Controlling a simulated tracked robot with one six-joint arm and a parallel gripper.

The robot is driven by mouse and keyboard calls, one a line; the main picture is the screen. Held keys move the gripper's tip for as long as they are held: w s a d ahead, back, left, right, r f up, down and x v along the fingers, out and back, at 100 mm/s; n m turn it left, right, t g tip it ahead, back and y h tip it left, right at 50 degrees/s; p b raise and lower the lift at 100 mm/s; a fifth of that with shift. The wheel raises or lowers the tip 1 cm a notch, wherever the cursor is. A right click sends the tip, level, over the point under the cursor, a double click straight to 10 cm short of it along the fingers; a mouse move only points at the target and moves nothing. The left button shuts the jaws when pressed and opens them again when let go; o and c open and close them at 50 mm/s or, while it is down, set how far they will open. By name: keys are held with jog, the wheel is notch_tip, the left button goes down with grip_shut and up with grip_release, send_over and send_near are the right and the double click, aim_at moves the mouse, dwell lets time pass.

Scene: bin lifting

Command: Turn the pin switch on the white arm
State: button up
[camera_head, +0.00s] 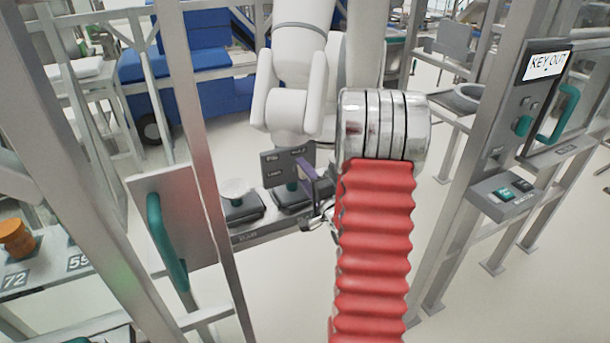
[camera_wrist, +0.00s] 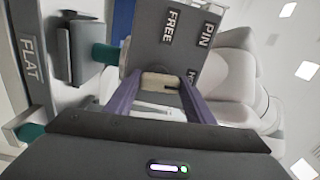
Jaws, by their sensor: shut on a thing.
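The white arm (camera_head: 300,70) hangs at the upper middle in the head view and shows behind the panel in the wrist view (camera_wrist: 240,70). A dark grey switch panel (camera_head: 275,166) is at its lower end. In the wrist view the panel (camera_wrist: 188,22) carries the labels FREE and PIN and a third, partly hidden one. The pin switch is a beige knob (camera_wrist: 160,82) at the panel's lower edge. My gripper (camera_wrist: 161,88) has its purple fingers shut on this knob, one on each side. In the head view my gripper (camera_head: 308,180) is partly hidden behind my red arm.
A stand with dark pads (camera_head: 241,207) lies below the panel. A steel post (camera_head: 205,150) and a plate with a green handle (camera_head: 166,240) stand close at left. A KEY OUT cabinet (camera_head: 525,110) stands at right. A FLAT label (camera_wrist: 28,62) and teal knobs flank the wrist view's left.

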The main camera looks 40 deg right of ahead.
jog(key=shift+s+d+m, duration=0.1)
jog(key=shift+d+m, duration=0.1)
jog(key=shift+m, duration=0.4)
jog(key=shift+f, duration=0.1)
jog(key=o, duration=1.1)
jog(key=shift+a, duration=0.1)
jog(key=shift+c, duration=0.2)
jog(key=v, duration=1.3)
jog(key=shift+s+a, duration=0.15)
jog(key=shift+s, duration=0.15)
